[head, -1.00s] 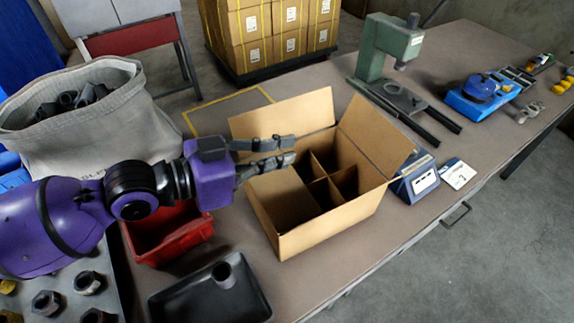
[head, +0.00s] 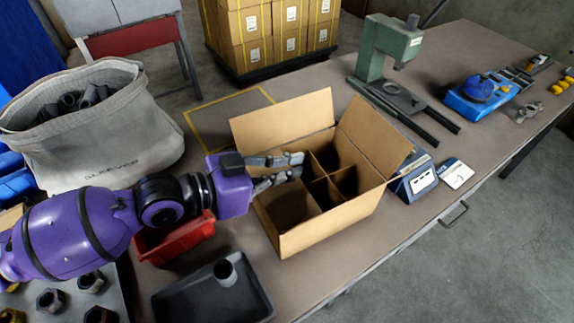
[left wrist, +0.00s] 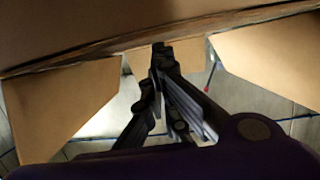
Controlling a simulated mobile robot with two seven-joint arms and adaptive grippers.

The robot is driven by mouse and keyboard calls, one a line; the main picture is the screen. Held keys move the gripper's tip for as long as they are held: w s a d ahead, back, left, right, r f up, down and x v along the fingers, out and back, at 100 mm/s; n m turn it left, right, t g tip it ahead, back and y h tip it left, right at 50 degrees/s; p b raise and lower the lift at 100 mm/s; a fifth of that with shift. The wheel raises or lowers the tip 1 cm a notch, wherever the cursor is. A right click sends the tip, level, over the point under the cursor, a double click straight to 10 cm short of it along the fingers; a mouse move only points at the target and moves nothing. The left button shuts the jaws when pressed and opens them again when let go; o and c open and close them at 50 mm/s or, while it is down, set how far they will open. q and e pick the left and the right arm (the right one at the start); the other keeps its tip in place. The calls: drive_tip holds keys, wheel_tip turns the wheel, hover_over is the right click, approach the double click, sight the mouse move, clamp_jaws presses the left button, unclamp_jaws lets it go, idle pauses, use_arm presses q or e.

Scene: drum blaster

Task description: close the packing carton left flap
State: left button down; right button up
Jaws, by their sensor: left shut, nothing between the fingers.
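The open packing carton (head: 330,228) stands on the bench, with dividers in its right part. Its far flap (head: 285,120) stands up and its right flap (head: 378,140) leans outward. I cannot make out the left flap for certain; my gripper and arm cover part of the carton's left side. My left gripper (head: 299,165) is shut and empty, reaching across the left side of the carton. In the left wrist view, its fingers (left wrist: 160,55) point toward a brown cardboard panel, with angled cardboard flaps on both sides. My right gripper is not in view.
A red bin (head: 175,240) and a black tray (head: 212,288) sit left of the carton. A grey sack (head: 90,135) of dark parts stands further left. A green press (head: 385,50) and a blue-grey device (head: 415,180) are to the right.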

sight(274, 189)
use_arm(q)
drive_tip(key=shift+f, duration=0.3)
